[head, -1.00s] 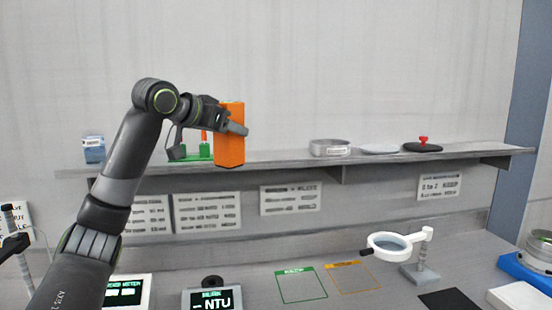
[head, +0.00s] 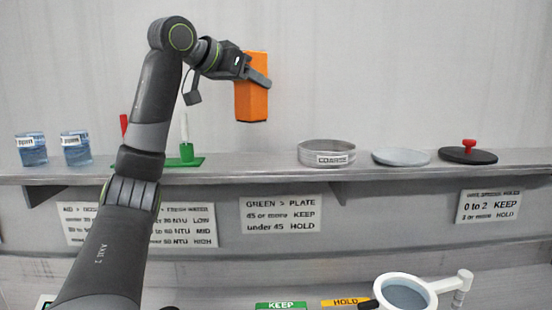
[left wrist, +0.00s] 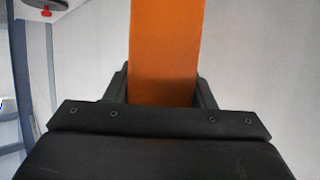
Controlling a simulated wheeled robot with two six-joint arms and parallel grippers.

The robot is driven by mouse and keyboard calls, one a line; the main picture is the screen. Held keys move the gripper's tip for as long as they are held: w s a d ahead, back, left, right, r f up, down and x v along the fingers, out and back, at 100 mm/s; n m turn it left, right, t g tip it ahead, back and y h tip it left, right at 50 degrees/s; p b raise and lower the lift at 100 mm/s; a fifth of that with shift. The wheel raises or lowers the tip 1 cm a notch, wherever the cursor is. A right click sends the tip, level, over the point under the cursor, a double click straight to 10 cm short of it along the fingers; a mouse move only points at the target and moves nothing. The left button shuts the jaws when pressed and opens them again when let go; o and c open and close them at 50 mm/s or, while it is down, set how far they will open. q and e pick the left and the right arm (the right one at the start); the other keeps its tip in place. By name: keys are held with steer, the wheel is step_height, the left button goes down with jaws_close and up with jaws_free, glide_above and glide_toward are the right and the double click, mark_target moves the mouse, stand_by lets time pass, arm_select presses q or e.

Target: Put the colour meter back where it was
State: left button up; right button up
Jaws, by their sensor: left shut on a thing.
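The colour meter appears to be the orange block (head: 250,103); it is upright with a slight tilt. My left gripper (head: 257,76) is shut on it and holds it in front of the wall, above the shelf (head: 270,168). In the left wrist view the orange block (left wrist: 166,50) stands between the two dark fingers, and its far end is out of the picture. The shelf below the block is bare between the green stand and the sieve. My right gripper is not in view.
On the shelf are two blue-filled beakers (head: 76,150), a green stand (head: 186,162) partly behind my arm, a COARSE sieve (head: 326,153), a pale disc (head: 400,157) and a black disc with red knob (head: 467,153). Below are sign cards (head: 281,214) and a ring magnifier (head: 405,294).

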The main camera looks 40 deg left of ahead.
mark_target(242, 121)
arm_select(q)
steer(key=shift+f, duration=0.1)
steer(key=s+f, duration=0.1)
steer(key=s+f+b, duration=0.1)
steer(key=f, duration=0.1)
steer(key=shift+a, duration=0.15)
steer(key=shift+w+f, duration=0.2)
steer(key=shift+f, duration=0.7)
steer(key=shift+w+f, duration=0.2)
steer(key=shift+f, duration=0.05)
step_height(242, 121, down, 3)
steer(key=shift+s+b, duration=0.1)
steer(key=shift+b, duration=0.6)
steer(key=shift+f, duration=0.55)
steer(key=o, duration=1.1)
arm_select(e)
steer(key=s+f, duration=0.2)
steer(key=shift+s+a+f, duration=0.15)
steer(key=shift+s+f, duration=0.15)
arm_select(q)
steer(key=shift+o, duration=0.2)
